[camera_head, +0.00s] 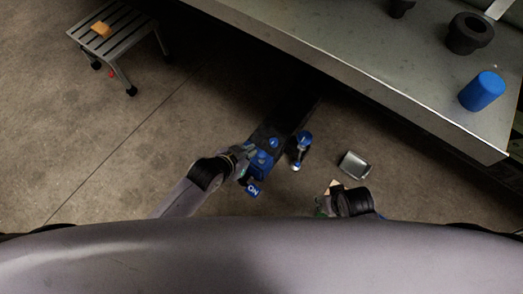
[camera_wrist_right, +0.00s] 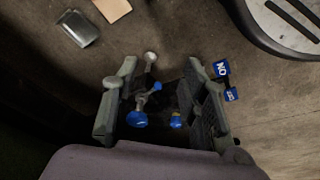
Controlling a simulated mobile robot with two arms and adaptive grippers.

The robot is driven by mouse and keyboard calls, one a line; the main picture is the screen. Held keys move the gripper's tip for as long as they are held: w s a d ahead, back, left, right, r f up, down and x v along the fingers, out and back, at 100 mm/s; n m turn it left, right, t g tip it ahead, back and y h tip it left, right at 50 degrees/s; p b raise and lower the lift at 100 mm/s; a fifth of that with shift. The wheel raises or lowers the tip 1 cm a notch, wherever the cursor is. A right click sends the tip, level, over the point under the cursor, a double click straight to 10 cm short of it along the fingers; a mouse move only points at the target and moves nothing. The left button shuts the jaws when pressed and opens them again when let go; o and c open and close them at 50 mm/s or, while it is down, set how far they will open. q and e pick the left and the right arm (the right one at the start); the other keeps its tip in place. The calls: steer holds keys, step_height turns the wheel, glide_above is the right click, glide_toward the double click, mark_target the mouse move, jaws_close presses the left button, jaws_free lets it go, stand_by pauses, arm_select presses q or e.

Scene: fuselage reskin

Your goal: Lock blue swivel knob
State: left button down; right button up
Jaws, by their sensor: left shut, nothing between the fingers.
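A dark device with blue parts stands below the bench edge. It has a blue block marked "ON" (camera_head: 252,189), a round blue knob (camera_head: 274,142) and a rod with a blue head (camera_head: 304,137) and silver ball end. I cannot tell for sure which part is the swivel knob. The right wrist view also shows the ON block (camera_wrist_right: 222,68) and a larger blue knob (camera_wrist_right: 137,119). My left gripper (camera_head: 245,158) is shut and empty, close against the device's left side. My right gripper (camera_wrist_right: 163,103) has its fingers wide apart, with blue parts visible between them; contact is unclear.
A metal bench (camera_head: 400,88) runs across the upper right, with a blue cylinder (camera_head: 482,91) and dark round parts on it. A silver tray (camera_head: 354,165) lies right of the device. A step stool (camera_head: 118,36) stands at upper left.

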arm_select(q)
steer(key=b, duration=0.3)
glide_above(263, 154)
steer(key=f, duration=0.4)
steer(key=s+f, duration=0.1)
steer(key=f, duration=0.1)
steer(key=shift+a+f, duration=0.1)
steer(key=shift+a, duration=0.25)
step_height(263, 154, down, 3)
steer(key=shift+w+d+f+b, duration=0.1)
steer(key=shift+w+b, duration=0.05)
steer(key=shift+b, duration=0.8)
steer(key=shift+f, duration=0.45)
arm_select(e)
steer(key=w+v, duration=0.1)
steer(key=v, duration=0.9)
steer(key=shift+r+t, duration=0.4)
steer(key=shift+r, duration=0.05)
steer(key=shift+d, duration=0.1)
